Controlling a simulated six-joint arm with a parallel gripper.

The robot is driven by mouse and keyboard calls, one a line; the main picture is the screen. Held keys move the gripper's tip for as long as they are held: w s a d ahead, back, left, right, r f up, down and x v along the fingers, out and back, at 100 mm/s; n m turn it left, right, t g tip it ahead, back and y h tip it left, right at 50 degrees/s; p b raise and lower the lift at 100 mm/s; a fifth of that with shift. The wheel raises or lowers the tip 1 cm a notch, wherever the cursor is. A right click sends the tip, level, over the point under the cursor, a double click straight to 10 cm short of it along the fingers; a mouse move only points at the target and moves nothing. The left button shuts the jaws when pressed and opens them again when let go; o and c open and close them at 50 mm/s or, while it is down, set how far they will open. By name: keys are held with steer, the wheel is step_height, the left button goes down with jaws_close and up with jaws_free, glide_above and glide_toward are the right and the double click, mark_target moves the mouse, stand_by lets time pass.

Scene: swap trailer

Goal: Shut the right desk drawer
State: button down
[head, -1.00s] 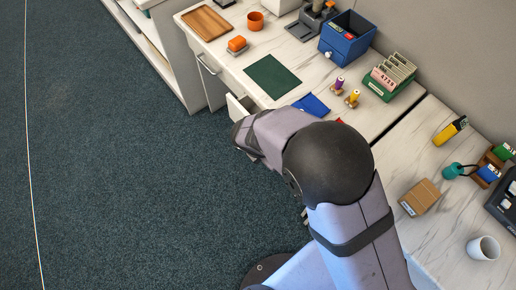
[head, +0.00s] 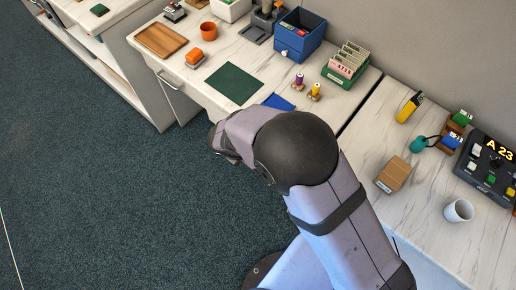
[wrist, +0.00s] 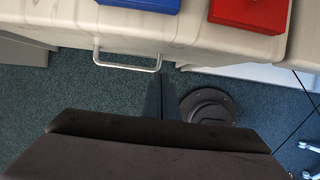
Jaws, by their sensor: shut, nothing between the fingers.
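The right desk drawer is mostly hidden behind my arm in the head view. In the wrist view a pale front below the desktop edge carries a metal bar handle (wrist: 128,67), and no open drawer interior shows. Whether the front is fully flush I cannot tell. My gripper (wrist: 161,82) shows as dark fingers, shut and empty, just below and right of the handle. Contact with the front is unclear. In the head view my gripper is hidden by the arm. The left drawer's handle (head: 166,79) shows on the desk (head: 190,87) front.
On the desktop are a green mat (head: 233,83), a blue flat item (head: 278,102), a blue box (head: 299,35) and spools (head: 314,92). The wrist view shows a red item (wrist: 250,12) beside a blue one (wrist: 152,4). Open carpet (head: 110,200) lies in front.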

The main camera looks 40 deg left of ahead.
steer(key=c, duration=2.5)
jaws_free()
steer(key=s+v, duration=0.1)
steer(key=v, duration=0.9)
steer(key=o, duration=0.4)
steer(key=shift+s+f, duration=0.1)
steer(key=shift+s, duration=0.05)
steer(key=s+a+f+n+g+y+b, duration=0.15)
steer(key=a+f+y+b, duration=0.3)
steer(key=f+b, duration=0.6)
steer(key=s+a+f+n+g+y+b, duration=0.15)
steer(key=a+f+y+b, duration=0.3)
steer(key=f+b, duration=0.6)
steer(key=w+d+r+t+y+b, duration=0.2)
steer(key=w+d+t+y+b, duration=0.5)
steer(key=b, duration=1)
steer(key=shift+w+a+r+g+y+p, duration=0.2)
steer(key=shift+w+a+g+y, duration=0.1)
steer(key=shift+w+a+y, duration=0.4)
steer(key=shift+w+a+r+g+y+p, duration=0.1)
steer(key=shift+w+a+r+g+y, duration=0.2)
steer(key=shift+a, duration=0.65)
steer(key=shift+w+a+r+g+y+p, duration=0.15)
steer(key=shift+w+a+g+y, duration=0.15)
steer(key=shift+w+a+y, duration=0.4)
steer(key=shift+a, duration=0.7)
